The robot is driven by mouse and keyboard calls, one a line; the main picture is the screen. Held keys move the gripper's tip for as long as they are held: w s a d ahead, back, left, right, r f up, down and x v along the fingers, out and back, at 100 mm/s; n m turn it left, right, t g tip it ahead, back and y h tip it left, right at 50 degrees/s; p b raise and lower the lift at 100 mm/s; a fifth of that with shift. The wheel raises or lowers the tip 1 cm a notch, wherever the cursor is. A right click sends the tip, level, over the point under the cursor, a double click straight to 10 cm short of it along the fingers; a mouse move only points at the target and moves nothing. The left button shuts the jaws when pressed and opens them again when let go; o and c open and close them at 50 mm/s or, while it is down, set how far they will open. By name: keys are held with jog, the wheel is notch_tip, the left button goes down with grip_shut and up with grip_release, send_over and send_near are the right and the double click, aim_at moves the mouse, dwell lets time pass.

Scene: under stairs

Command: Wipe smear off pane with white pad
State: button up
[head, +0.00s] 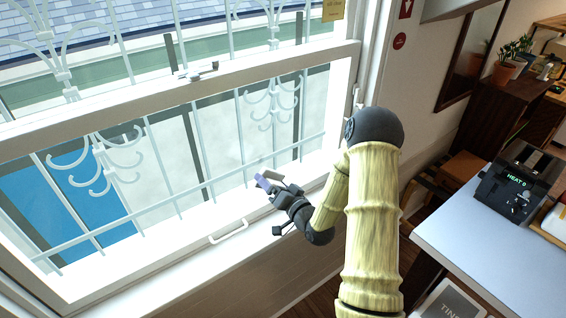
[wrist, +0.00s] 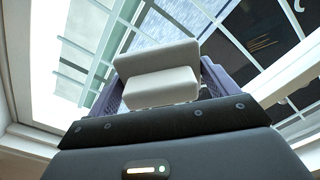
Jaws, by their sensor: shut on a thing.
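My gripper (head: 267,182) is at the lower right part of the window's lower pane (head: 225,130). It is shut on the white pad, which shows clearly in the wrist view (wrist: 160,87) between the two purple fingers. In the head view the pad is small and mostly hidden by the fingers. The pad faces the glass side; I cannot tell whether it touches the pane. A faint pale smudge, perhaps the smear, shows on the glass just above the gripper in the head view. Its extent is unclear.
A white window frame surrounds the pane, with a handle (head: 229,232) on its bottom rail and a latch (head: 196,71) on the middle rail. Pale metal grillwork (head: 200,150) stands outside. A table (head: 490,240) with a black machine (head: 516,183) stands at right.

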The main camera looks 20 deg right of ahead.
jog(key=shift+s+a+m, duration=0.2)
jog(key=shift+m, duration=0.1)
jog(key=shift+f, duration=0.2)
jog(key=shift+p+x, duration=0.35)
jog(key=shift+x, duration=2.7)
jog(key=shift+w, duration=0.1)
